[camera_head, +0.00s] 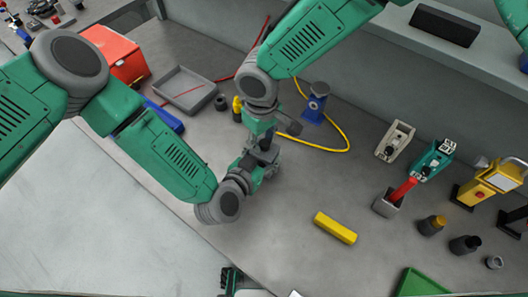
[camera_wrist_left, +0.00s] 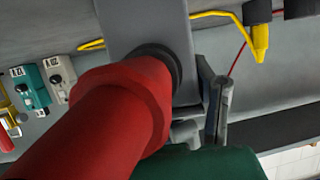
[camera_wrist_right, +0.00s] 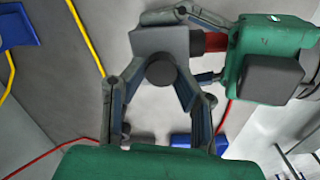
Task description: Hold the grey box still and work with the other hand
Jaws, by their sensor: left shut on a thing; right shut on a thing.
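The grey box (camera_wrist_right: 150,42) is held off the bench between my two grippers. My left gripper (camera_wrist_right: 188,48) comes from the right in the right wrist view, with its fingers on either side of the box. In the left wrist view the box (camera_wrist_left: 150,22) stands against a finger, and a thick red handle (camera_wrist_left: 105,115) runs to a black collar (camera_wrist_left: 158,62) on it. The far finger is hidden. My right gripper (camera_wrist_right: 160,68) is closed around a dark round knob (camera_wrist_right: 160,72) in front of the box. In the head view the arms mostly hide the box.
A yellow bar (camera_head: 335,228) lies on the bench to the right. Beyond it stand a grey holder (camera_head: 385,205) with a red handle, dark bottles (camera_head: 465,245) and small devices (camera_head: 433,160). A grey tray (camera_head: 185,90), blue stand (camera_head: 316,100) and yellow cable (camera_head: 342,135) lie behind.

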